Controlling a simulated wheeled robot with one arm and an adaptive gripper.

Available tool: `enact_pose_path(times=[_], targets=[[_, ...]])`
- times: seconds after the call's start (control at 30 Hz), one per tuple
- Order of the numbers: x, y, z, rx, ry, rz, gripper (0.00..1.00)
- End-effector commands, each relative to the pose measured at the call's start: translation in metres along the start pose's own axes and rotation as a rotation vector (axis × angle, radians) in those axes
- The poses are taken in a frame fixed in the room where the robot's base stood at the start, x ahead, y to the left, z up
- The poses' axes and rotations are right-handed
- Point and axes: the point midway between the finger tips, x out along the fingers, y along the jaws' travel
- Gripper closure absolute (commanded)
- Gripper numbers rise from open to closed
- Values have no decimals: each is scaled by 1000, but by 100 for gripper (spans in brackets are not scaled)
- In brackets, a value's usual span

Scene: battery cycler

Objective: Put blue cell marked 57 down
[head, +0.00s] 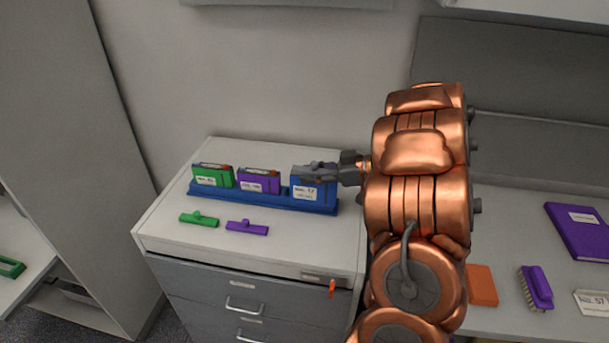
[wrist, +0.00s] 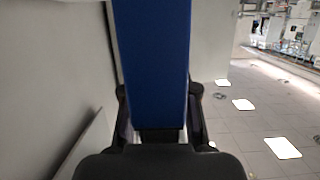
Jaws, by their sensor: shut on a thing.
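The blue cell (head: 309,189) with a white label is at the right end of the blue tray (head: 262,200) on the cabinet top. My gripper (head: 318,172) is shut on its upper part. The cell stands upright, at or just over the tray; I cannot tell whether it bears on it. The label is too small to read surely. In the wrist view the blue cell (wrist: 152,65) fills the space between my two fingers (wrist: 158,110).
A green cell (head: 212,178) and a purple cell (head: 258,182) stand in the tray to the left. A green clip (head: 199,219) and a purple clip (head: 247,228) lie in front. An orange key (head: 332,288) sticks out of the cabinet front. A desk with a purple book (head: 580,230) is at right.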

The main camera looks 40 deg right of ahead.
Motion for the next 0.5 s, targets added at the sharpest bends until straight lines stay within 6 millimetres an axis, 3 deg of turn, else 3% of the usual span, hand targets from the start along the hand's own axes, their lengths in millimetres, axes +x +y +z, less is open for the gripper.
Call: enact_pose_path(times=[0.2, 0.5], targets=[[18, 25, -4, -1, 5, -1, 100], [25, 36, -1, -1, 2, 2, 100]])
